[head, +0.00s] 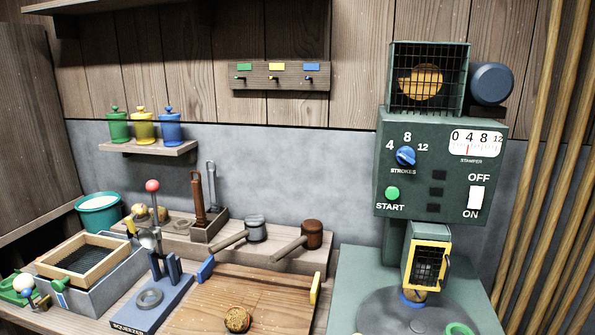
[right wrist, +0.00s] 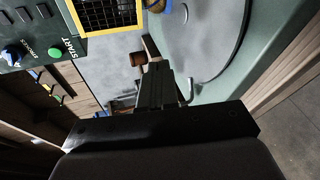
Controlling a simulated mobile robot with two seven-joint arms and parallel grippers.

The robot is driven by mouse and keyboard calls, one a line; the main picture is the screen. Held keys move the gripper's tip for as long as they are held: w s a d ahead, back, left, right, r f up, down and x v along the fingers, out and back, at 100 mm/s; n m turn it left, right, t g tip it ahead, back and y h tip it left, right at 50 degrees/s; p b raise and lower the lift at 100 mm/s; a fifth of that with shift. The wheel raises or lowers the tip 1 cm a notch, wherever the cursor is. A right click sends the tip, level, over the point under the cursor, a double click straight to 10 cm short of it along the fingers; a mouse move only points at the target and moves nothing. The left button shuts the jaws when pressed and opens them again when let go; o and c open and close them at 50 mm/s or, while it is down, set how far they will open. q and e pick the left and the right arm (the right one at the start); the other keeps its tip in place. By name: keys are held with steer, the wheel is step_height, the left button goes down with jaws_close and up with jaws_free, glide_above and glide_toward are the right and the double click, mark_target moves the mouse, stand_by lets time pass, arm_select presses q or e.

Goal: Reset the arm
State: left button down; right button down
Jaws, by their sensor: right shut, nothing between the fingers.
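My right gripper (right wrist: 157,76) shows in the right wrist view as dark fingers rising from a black bar at the middle. The fingers are closed together with nothing between them. Beyond them is the green stamper machine, with its yellow-framed cage (right wrist: 105,15) at the top and START button (right wrist: 53,52) at the upper left. The machine's round grey plate (right wrist: 205,45) lies to the upper right of the fingers. In the head view the machine (head: 440,165) stands at the right. Neither of my grippers shows in the head view.
A wooden board (head: 250,290) with a round brown piece (head: 237,319) lies at the front middle. Left of it are a blue squeezer (head: 150,300) and a framed sieve (head: 85,260). Mallets (head: 310,235) rest on a raised shelf behind. Bamboo poles (head: 550,170) stand at the right.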

steer(key=s+a+f+m+g+y, duration=0.1)
steer(key=s+a+f+m, duration=0.3)
steer(key=s+f+m, duration=0.3)
steer(key=s+a+f+m+g+y, duration=0.1)
steer(key=s+a+f+m+g, duration=0.1)
steer(key=s+a+f+m, duration=0.2)
steer(key=s+f+m, duration=0.3)
steer(key=s+m, duration=0.3)
steer(key=s, duration=0.1)
steer(key=shift+s+a+f+g, duration=0.15)
steer(key=shift+s+g, duration=0.1)
steer(key=shift+g, duration=0.05)
